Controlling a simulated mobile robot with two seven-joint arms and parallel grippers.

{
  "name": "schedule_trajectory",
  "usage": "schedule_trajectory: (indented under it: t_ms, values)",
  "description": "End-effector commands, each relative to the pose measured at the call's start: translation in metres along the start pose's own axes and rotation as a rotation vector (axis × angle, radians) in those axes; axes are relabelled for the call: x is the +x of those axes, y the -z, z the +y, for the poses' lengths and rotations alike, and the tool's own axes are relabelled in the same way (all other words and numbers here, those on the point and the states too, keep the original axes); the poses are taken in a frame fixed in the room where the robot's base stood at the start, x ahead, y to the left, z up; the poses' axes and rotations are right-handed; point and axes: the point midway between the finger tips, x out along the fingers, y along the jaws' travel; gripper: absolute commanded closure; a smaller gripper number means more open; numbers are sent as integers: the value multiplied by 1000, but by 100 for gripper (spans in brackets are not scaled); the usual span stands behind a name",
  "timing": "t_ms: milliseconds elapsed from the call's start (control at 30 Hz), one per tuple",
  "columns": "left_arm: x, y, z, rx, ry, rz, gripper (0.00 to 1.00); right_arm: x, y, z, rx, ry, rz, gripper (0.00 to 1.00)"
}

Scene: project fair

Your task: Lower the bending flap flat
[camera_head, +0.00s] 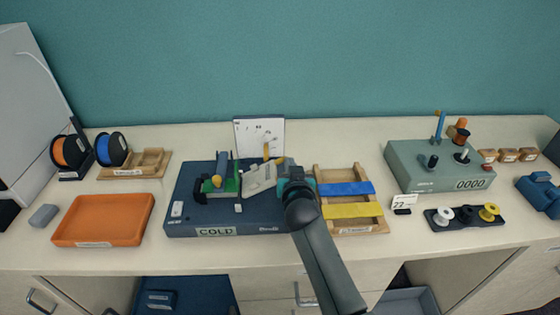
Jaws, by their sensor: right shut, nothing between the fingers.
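The bending device is a dark blue base (260,220) with a "COLD" label on its front, standing left of centre on the bench. A pale grey plate (257,181), which looks like the flap, sits tilted on top of the base. A green block with a yellow part (219,184) stands left of it. My right gripper (281,178) is shut and empty at the plate's right side; I cannot tell whether it touches. The gripper and arm hide part of the base's right end. My left gripper is not in view.
A wooden rack (376,224) with blue and yellow strips lies right of the base. An orange tray (76,223) and spools (111,149) are at left. A grey-green winding device (410,173) stands at right. A white card (261,131) stands behind the base.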

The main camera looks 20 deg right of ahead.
Motion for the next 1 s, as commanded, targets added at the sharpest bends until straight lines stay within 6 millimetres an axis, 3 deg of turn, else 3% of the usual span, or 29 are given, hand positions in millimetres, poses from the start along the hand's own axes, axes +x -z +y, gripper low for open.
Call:
schedule_trajectory:
  t_ms: [100,500,1000]
  values:
    - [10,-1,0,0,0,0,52,4,-20,12,106,25,-5,100]
    - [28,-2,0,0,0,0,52,16,-61,29,385,101,-3,100]
    - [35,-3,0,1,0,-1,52,20,-76,32,379,100,-3,100]
